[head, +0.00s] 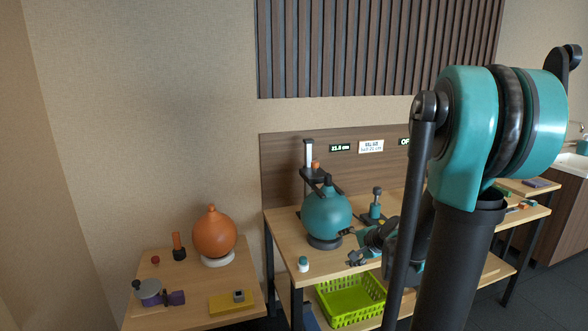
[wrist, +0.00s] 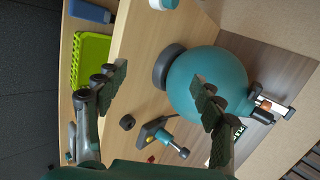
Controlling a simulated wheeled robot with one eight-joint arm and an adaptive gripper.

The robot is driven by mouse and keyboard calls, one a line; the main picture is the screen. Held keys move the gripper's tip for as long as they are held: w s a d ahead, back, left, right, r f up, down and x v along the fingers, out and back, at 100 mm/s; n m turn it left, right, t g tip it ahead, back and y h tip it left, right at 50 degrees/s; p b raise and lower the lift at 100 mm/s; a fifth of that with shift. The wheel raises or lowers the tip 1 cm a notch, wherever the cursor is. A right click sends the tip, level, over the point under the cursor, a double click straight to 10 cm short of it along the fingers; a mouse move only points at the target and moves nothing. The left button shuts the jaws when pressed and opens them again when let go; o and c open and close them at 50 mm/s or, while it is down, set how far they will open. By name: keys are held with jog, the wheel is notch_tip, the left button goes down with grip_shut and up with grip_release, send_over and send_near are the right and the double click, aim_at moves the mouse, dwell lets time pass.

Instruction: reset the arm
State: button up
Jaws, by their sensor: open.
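My gripper (head: 362,255) is at the front edge of the workbench (head: 283,229), low beside my arm's thick dark and teal links. In the wrist view my gripper (wrist: 159,82) has its two dark ribbed fingers spread wide, with nothing between them. A round teal vessel (head: 326,216) stands on a dark ring on the bench, left of my gripper. In the wrist view the teal vessel (wrist: 225,72) is partly behind the right finger; I cannot tell whether they touch. My arm hides part of the bench.
A lime green basket (head: 350,303) sits below the bench top. A small white and teal jar (head: 303,264) stands near the front edge. A dark and teal stand (head: 376,208) is behind my gripper. An orange vessel (head: 214,234) stands on the left side table (head: 190,275).

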jog(key=s+d+f+n+g+h, duration=0.1)
jog(key=s+f+n+g+h, duration=0.1)
jog(key=s+n, duration=0.4)
jog(key=s+d+f+n+g+h, duration=0.1)
jog(key=s+n, duration=0.5)
jog(key=s, duration=0.8)
notch_tip(320, 180, down, 3)
jog(key=shift+r+g+h, duration=0.2)
jog(key=shift+g+h, duration=0.5)
jog(key=shift+h, duration=0.2)
